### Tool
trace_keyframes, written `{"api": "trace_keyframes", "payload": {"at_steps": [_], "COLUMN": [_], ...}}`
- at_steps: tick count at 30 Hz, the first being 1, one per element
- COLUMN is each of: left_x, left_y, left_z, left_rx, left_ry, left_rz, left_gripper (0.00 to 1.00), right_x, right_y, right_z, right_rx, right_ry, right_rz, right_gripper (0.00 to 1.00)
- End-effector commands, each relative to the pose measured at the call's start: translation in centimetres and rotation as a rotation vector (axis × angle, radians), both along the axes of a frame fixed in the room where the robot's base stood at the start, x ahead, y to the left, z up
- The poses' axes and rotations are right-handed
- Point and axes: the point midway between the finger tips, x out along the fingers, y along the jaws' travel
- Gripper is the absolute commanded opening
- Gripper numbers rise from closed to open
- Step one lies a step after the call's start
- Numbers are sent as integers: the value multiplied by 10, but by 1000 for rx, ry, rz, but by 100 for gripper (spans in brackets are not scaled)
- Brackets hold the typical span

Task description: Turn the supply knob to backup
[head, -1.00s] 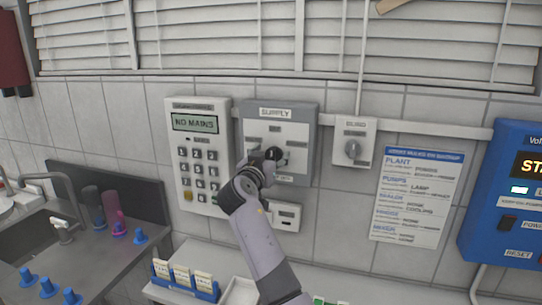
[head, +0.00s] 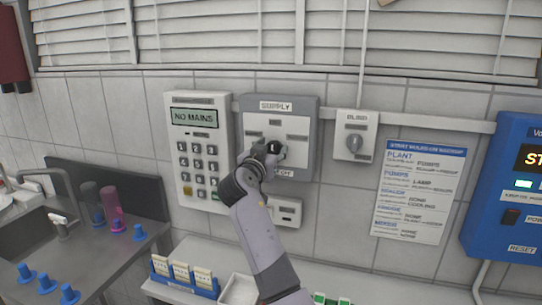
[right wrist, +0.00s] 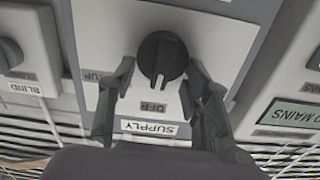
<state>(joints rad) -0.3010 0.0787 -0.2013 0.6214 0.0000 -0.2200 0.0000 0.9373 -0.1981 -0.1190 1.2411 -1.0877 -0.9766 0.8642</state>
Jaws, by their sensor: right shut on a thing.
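The supply panel (head: 305,112) is a grey box with a light face and a SUPPLY label, on the tiled wall. Its black round supply knob (right wrist: 162,57) shows clearly in the right wrist view, which sees the panel upside down. A pale pointer mark on the knob faces the OFF label (right wrist: 152,107). My right gripper (right wrist: 160,66) has one finger on each side of the knob and is shut on it. In the head view the right gripper (head: 273,150) covers most of the knob. My left gripper is not in view.
A keypad (head: 201,118) reading NO MAINS stands left of the panel. A blind switch (head: 354,143) and an instruction sheet (head: 418,190) are to the right, then a blue unit (head: 505,190). A small white box (head: 287,211) sits below.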

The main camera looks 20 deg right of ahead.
Motion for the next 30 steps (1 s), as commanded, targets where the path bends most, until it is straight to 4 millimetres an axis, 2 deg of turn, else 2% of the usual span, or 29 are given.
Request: {"api": "trace_keyframes", "payload": {"at_steps": [1,6,15,21,30], "left_x": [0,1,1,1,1], "left_y": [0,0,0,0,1], "left_z": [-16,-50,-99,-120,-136], "left_rx": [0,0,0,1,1], "left_ry": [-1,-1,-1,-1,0], "left_rz": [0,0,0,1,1], "left_gripper": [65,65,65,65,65], "right_x": [0,-2,-3,-5,-6], "right_y": [1,-1,-4,-6,-8], "right_z": [-6,-8,-7,-7,-7], "right_rx": [24,129,361,514,698], "right_ry": [-21,-92,-249,-350,-473], "right_rz": [2,1,1,1,-1], "right_gripper": [17,17,17,17,16]}}
